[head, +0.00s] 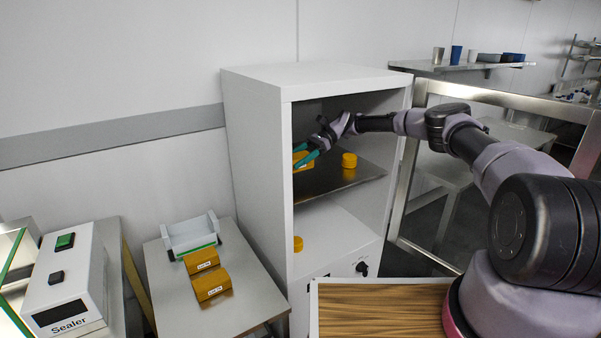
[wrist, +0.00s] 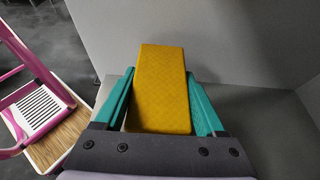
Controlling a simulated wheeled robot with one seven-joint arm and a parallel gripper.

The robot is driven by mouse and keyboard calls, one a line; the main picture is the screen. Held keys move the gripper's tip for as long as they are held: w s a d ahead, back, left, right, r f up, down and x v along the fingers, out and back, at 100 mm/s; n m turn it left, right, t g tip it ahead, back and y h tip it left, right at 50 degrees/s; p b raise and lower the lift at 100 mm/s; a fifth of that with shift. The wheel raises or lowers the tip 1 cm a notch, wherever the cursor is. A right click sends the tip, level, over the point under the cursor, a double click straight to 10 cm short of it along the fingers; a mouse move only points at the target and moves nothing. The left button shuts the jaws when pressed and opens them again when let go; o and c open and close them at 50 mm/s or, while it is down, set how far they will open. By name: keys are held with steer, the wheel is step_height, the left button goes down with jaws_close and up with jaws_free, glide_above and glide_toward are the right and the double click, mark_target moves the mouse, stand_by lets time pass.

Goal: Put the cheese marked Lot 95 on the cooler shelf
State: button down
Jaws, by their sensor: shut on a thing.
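My gripper (head: 306,155) reaches into the open white cooler (head: 255,150), at the left of its upper compartment. Its teal fingers are shut on a yellow-orange cheese block (head: 301,163), one on each side in the wrist view (wrist: 160,90). The cheese is at or just above the dark cooler shelf (head: 330,185); I cannot tell if it touches.
A yellow round piece (head: 349,161) stands on the same shelf, right of the held cheese. Another (head: 298,244) sits in the lower compartment. The cooler's side walls are close around my arm. A white tray (head: 190,235) and a sealer (head: 70,285) stand to the left.

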mark_target(296, 183)
steer(key=shift+f, duration=2.75)
jaws_free()
steer(key=shift+f, duration=0.1)
steer(key=v, duration=0.7)
steer(key=shift+w+d+r, duration=0.1)
steer(key=shift+d+r, duration=0.05)
steer(key=shift+r, duration=0.05)
